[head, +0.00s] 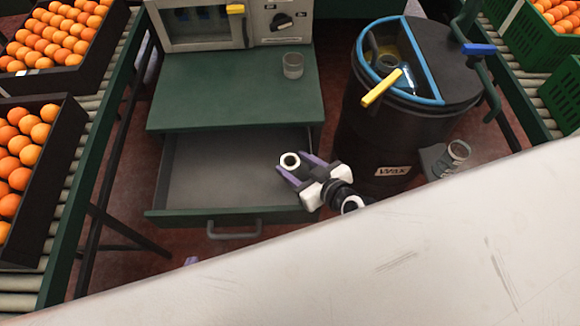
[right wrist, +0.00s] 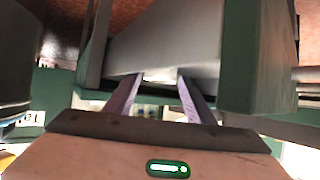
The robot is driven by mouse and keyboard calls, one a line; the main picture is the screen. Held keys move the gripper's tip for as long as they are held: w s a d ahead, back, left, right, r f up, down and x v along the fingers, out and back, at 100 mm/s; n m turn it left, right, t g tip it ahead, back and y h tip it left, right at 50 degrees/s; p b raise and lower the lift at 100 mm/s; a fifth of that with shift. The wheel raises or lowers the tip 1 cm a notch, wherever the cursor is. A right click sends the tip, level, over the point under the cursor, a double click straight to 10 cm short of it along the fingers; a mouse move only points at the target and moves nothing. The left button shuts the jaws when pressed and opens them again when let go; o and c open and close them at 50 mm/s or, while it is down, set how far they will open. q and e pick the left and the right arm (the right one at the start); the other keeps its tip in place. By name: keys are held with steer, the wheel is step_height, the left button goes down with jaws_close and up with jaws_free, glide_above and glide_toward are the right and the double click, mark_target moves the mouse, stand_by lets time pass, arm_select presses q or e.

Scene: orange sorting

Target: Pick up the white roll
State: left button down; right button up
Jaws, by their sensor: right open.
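The white roll (head: 297,165) with a dark hole shows at the right side of the open drawer (head: 215,216), by the fingertips of my right gripper. My right gripper (head: 294,172) has purple fingers that are spread apart, and it reaches in from the lower right over the drawer's front right corner. I cannot tell whether the fingers touch the roll. Only a purple tip of my left gripper (head: 191,261) shows past the white surface.
A green cabinet (head: 225,90) stands above the drawer with a clear glass (head: 292,65) on it. A black wax drum (head: 375,150) is to the right, beside a metal cup (head: 456,155). Orange crates (head: 62,125) line the left. A white surface (head: 400,270) covers the lower right.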

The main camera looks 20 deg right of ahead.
steer(key=c, duration=0.8)
